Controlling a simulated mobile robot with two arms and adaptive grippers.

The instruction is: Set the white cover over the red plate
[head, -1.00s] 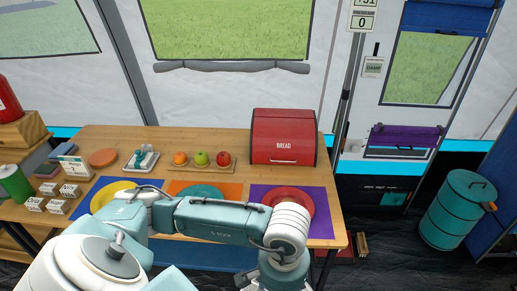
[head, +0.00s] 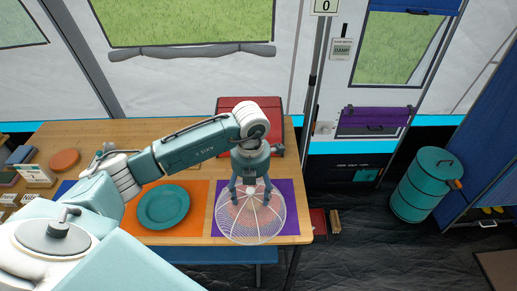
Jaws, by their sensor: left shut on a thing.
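The white cover (head: 262,228), a round mesh dome with ribs, is at the table's right end in the head view. My left gripper (head: 250,187) is shut on the top of the white cover from above. The red plate (head: 238,212) lies on the purple mat (head: 290,197) and shows faintly through the mesh. The cover overlaps the plate in this view and reaches past it toward the front edge. I cannot tell whether the cover touches the mat. My right gripper is not in view.
A teal plate (head: 164,206) on an orange mat (head: 199,193) lies to the left. The red bread box (head: 232,104) stands behind the cover, partly hidden by my arm. A brown disc (head: 64,159) lies at the far left. A teal barrel (head: 425,186) stands on the floor at right.

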